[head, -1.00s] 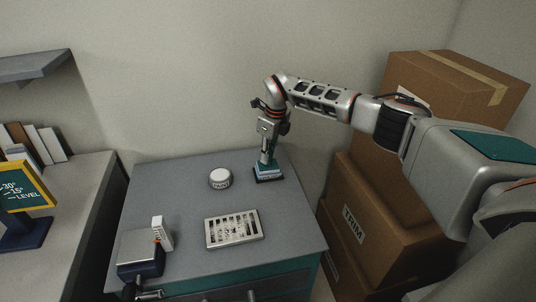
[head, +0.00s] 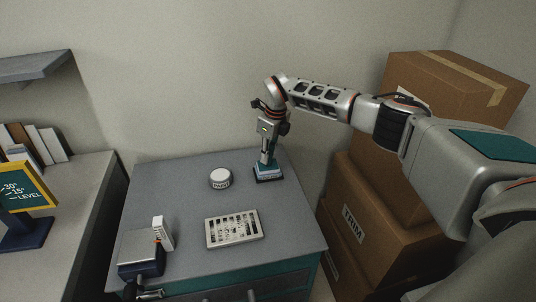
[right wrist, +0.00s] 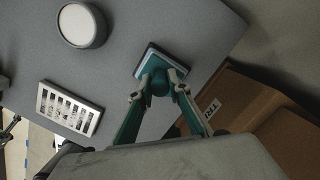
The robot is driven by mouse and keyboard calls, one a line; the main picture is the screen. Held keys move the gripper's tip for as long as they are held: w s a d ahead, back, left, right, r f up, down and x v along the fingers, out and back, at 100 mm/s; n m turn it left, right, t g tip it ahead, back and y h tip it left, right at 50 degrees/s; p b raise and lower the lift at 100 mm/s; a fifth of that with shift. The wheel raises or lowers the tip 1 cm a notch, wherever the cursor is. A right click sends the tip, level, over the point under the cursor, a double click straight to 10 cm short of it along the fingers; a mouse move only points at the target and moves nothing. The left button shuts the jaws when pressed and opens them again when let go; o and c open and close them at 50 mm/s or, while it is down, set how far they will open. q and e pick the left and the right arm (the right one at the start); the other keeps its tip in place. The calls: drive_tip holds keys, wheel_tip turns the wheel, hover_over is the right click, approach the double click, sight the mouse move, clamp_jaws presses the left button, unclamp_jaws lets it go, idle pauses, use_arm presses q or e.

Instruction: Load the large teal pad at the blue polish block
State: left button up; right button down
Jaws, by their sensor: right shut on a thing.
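My right gripper (head: 267,163) points straight down at the back right of the grey worktop. It is shut on a teal knob-like part, the teal pad (right wrist: 160,84), which shows between the fingertips in the right wrist view. Directly below is a small square block (head: 268,177) with a pale blue layer and a dark base; it also shows in the right wrist view (right wrist: 150,57). The fingers hide where pad and block meet, so I cannot tell whether they touch. What seems to be my left gripper (head: 148,293) is partly visible at the lower left edge; its jaws are unclear.
A round white-topped tin (head: 220,178) stands left of the block. A slotted pale tray (head: 234,229) lies in front. A dark boxy device (head: 141,254) and a white upright box (head: 162,233) are front left. Cardboard boxes (head: 375,225) crowd the right side; a wall stands behind.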

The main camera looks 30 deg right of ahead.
idle(0.4)
drive_tip(key=shift+r+p, duration=1.25)
drive_tip(key=shift+r, duration=0.2)
drive_tip(key=shift+r+p, duration=0.35)
drive_tip(key=shift+r, duration=1.7)
